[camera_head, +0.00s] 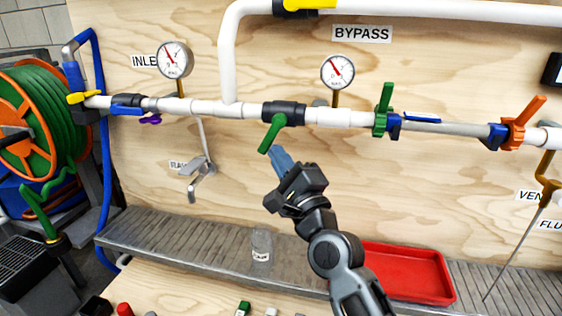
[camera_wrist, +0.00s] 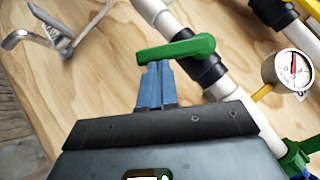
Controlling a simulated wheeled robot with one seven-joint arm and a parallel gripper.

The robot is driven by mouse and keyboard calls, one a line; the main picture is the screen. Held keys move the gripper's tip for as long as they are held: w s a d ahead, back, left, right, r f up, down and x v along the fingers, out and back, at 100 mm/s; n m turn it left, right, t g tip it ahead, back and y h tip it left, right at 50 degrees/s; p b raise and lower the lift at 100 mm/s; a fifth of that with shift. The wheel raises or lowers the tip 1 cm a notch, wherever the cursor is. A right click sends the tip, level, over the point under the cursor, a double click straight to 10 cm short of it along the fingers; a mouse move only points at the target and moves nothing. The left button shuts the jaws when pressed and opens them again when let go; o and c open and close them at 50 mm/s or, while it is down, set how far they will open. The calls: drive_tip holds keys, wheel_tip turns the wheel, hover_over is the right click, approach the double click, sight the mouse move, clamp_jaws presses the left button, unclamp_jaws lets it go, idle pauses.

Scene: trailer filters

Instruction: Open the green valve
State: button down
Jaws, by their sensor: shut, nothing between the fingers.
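A green valve handle (camera_head: 272,132) sits on a black valve body (camera_head: 290,110) in the white pipe, pointing down and left. It also shows in the wrist view (camera_wrist: 178,49), just beyond my fingertips. My gripper (camera_head: 276,152) has blue fingers pressed together with nothing between them. A second green handle (camera_head: 386,97), larger and upright, is on the same pipe further right.
Pressure gauges (camera_head: 175,58) (camera_head: 337,72) stand above the pipe. A tap (camera_head: 202,170) hangs left of my gripper. An orange valve handle (camera_head: 524,121) is at the far right. A clear container (camera_head: 261,246) and a red tray (camera_head: 408,272) are below. The board around my gripper is mostly clear.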

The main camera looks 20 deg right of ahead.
drive_tip(key=w+a+r+m+h+b, duration=0.1)
drive_tip(key=a+m+h+b, duration=0.1)
drive_tip(key=m+h+b, duration=0.5)
drive_tip(key=w+a+r+m+t+h+b, duration=0.1)
drive_tip(key=w+a+m+h+b, duration=0.1)
drive_tip(key=m+h+b, duration=0.6)
drive_tip(key=shift+w+a+r+m+b, duration=0.4)
drive_tip(key=shift+m+b, duration=0.65)
drive_tip(key=shift+m, duration=0.85)
